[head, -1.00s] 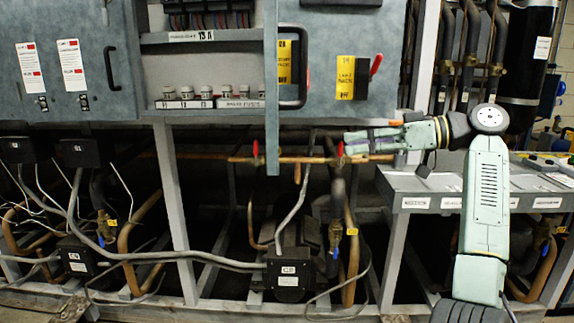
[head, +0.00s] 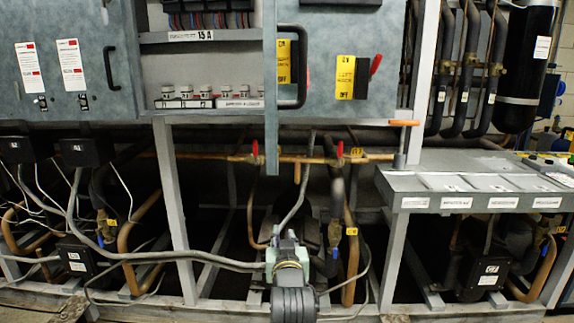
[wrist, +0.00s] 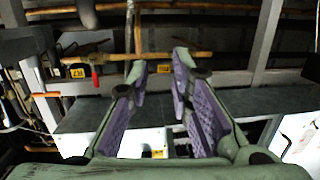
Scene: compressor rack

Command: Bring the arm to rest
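My gripper (head: 287,246) is low in the middle of the head view, in front of the lower frame of the rack, with my arm foreshortened below it. In the wrist view my gripper (wrist: 160,63) shows two green fingers with purple pads. The fingers stand apart, and nothing is held between them. A copper pipe (wrist: 190,54) and a pale cable cross the background behind the fingertips. How far they are from the tips, I cannot tell.
Red valve handles (head: 255,150) sit on the copper pipe. A grey ledge (head: 395,187) with labels is at the right, with an orange-handled lever (head: 403,123) at its left end. Compressors and hoses fill the lower rack.

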